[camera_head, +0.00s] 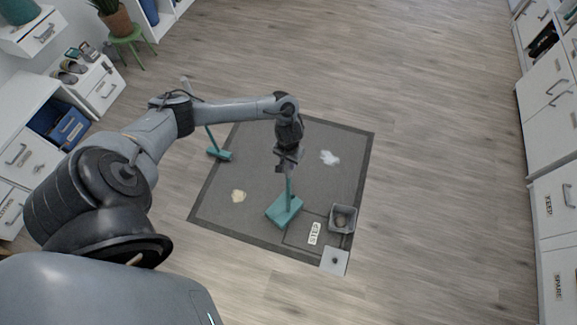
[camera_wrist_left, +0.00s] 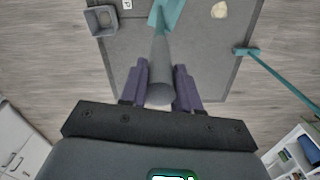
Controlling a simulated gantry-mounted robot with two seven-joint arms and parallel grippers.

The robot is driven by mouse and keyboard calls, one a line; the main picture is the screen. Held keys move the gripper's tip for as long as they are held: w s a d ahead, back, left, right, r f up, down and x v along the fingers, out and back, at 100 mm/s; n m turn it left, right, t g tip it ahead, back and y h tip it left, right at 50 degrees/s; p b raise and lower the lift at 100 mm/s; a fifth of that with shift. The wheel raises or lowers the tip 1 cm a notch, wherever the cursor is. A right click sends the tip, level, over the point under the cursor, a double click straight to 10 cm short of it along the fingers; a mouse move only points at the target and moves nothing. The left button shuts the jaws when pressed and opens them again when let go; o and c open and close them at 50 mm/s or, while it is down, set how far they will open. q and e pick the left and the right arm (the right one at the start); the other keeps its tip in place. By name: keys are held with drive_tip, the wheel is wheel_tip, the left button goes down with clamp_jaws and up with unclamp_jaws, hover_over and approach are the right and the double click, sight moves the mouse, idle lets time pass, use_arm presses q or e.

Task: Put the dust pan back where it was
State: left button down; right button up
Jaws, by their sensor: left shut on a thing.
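The teal dust pan (camera_head: 284,211) is upright at the front middle of the grey mat (camera_head: 262,150), its handle rising into my left gripper (camera_head: 288,165). In the left wrist view, the left gripper (camera_wrist_left: 160,88) is shut on the grey handle end, and the teal pan (camera_wrist_left: 170,14) shows beyond it. I cannot tell whether the pan touches the mat. A teal broom (camera_head: 219,154) stands at the mat's left edge; it also shows in the left wrist view (camera_wrist_left: 262,62). My right gripper is not in view.
A small grey bin (camera_head: 342,219) stands on the mat's right side, beside a label (camera_head: 314,233) and a pale square (camera_head: 334,261). A white spill (camera_head: 329,158) and a cream spill (camera_head: 238,196) lie on the mat.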

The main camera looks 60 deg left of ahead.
use_arm(q)
drive_tip(key=shift+f+b, duration=1)
drive_tip(key=shift+f, duration=1)
drive_tip(key=c, duration=0.8)
unclamp_jaws()
drive_tip(key=shift+f, duration=0.15)
